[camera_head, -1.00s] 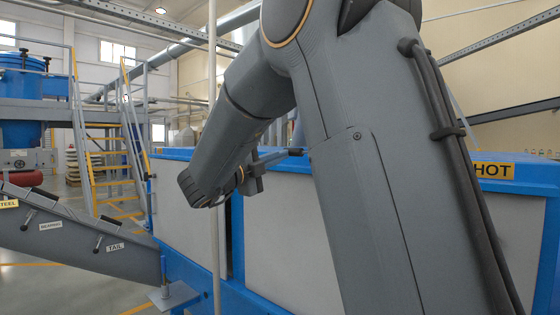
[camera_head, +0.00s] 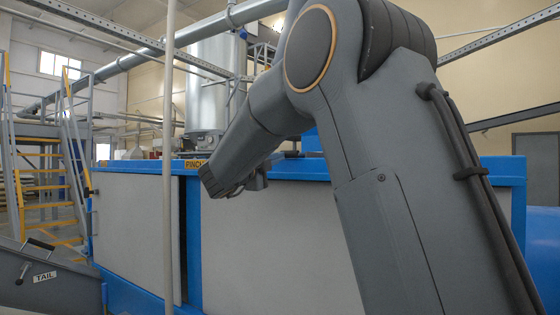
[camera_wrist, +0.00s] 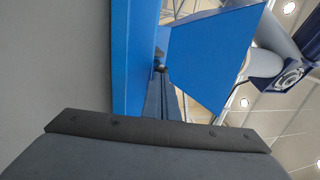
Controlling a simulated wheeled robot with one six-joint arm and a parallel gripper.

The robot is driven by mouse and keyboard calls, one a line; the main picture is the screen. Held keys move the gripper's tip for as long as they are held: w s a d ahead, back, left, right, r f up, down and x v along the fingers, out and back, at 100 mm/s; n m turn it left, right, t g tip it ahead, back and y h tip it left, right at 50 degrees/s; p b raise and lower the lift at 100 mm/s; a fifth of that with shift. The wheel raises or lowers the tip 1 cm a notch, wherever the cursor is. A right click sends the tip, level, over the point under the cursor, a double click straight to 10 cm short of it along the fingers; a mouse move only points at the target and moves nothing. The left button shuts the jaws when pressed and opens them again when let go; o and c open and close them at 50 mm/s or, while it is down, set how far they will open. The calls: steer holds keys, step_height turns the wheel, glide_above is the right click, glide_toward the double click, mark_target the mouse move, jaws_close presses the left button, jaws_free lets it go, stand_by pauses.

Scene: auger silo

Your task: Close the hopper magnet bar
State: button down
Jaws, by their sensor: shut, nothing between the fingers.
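My gripper (camera_wrist: 160,72) is shut and empty. In the wrist view its dark fingers lie side by side and reach toward a gap between a blue frame edge and a blue slanted panel (camera_wrist: 212,55), which looks like part of the hopper. In the head view the gripper is mostly hidden by my wrist, near the blue top rim of the machine (camera_head: 300,170). A blue part, maybe the hopper (camera_head: 311,141), shows just above that rim behind my arm. I cannot make out the magnet bar in either view. Whether the fingertips touch anything is unclear.
A large grey-panelled machine (camera_head: 270,245) with a blue frame fills the middle. A "PINCH" label (camera_head: 194,163) sits on its rim. A thin upright pole (camera_head: 168,220) stands in front. A grey chute (camera_head: 45,275) and yellow stairs (camera_head: 45,190) are at left.

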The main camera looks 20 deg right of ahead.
steer(key=b+v, duration=0.5)
steer(key=v, duration=0.9)
steer(key=w+a+f+n+t+y, duration=0.2)
steer(key=w+f+n+y, duration=0.1)
steer(key=f+n+y, duration=0.3)
steer(key=w+a+f+n+t+y, duration=0.3)
steer(key=f+n+y, duration=0.1)
steer(key=f+n, duration=0.35)
steer(key=s+a+f+n+g+y, duration=0.1)
steer(key=s+f+n+g+y, duration=0.2)
steer(key=f, duration=0.5)
steer(key=s+a+f+n+g+y, duration=0.1)
steer(key=s+f+n+g+y, duration=0.2)
steer(key=f, duration=0.5)
steer(key=s+d+f+n+g+y, duration=0.1)
steer(key=s+f+n+g, duration=0.4)
steer(key=s+f, duration=0.65)
steer(key=s+d+f+n+g, duration=0.2)
steer(key=s+f, duration=0.3)
steer(key=s, duration=0.4)
steer(key=s+d+f+n+g+h, duration=0.1)
steer(key=s+d+f+n+g, duration=0.1)
steer(key=s, duration=0.7)
step_height(320, 180, down, 3)
steer(key=shift+d+r+g, duration=0.1)
steer(key=shift+d+g, duration=0.4)
steer(key=shift+g, duration=0.5)
steer(key=shift+d, duration=0.1)
